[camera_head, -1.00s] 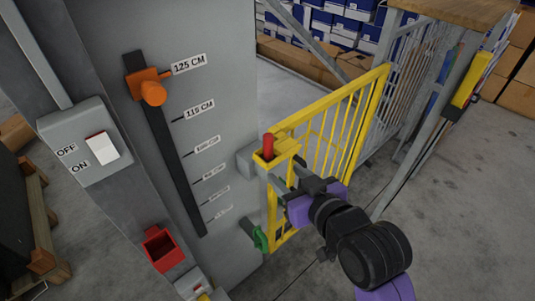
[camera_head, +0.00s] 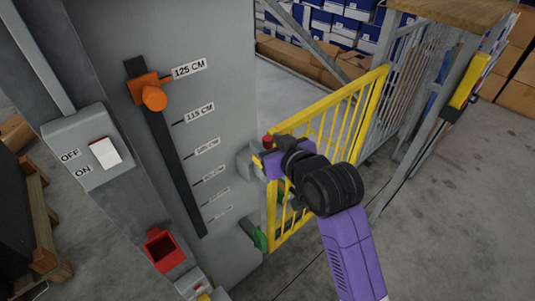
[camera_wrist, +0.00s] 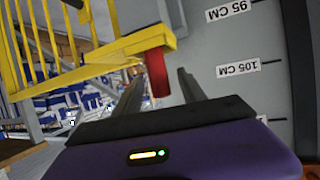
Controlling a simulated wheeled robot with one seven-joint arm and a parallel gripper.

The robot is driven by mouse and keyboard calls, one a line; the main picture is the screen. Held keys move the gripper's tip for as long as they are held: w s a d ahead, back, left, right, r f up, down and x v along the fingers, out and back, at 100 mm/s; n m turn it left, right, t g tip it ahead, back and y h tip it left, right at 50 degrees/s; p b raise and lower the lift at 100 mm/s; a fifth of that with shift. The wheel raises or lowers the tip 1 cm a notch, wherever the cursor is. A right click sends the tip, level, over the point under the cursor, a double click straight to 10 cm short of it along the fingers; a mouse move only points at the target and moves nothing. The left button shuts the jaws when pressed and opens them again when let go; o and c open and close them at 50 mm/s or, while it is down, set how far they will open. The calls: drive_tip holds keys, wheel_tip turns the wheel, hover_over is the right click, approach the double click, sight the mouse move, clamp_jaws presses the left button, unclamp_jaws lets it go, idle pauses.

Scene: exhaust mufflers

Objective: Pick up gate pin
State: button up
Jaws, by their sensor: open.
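The gate pin is a red rod at the top corner of the yellow gate (camera_head: 330,115). In the head view only its red top (camera_head: 267,140) shows above my gripper (camera_head: 268,160), which hides the rest. In the wrist view the red pin (camera_wrist: 157,72) stands out from the yellow gate frame (camera_wrist: 145,45), between my two dark fingers (camera_wrist: 161,80). A finger lies on each side of it, with a visible gap to both. My gripper is open and holds nothing.
A grey post with height labels stands left of the gate, carrying an orange knob (camera_head: 154,98). A white switch (camera_head: 105,153), a red holder (camera_head: 164,250) and a green handle (camera_head: 253,234) are nearby. A metal-framed table stands right.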

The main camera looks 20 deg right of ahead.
drive_tip(key=shift+w, duration=0.15)
clamp_jaws()
idle(0.4)
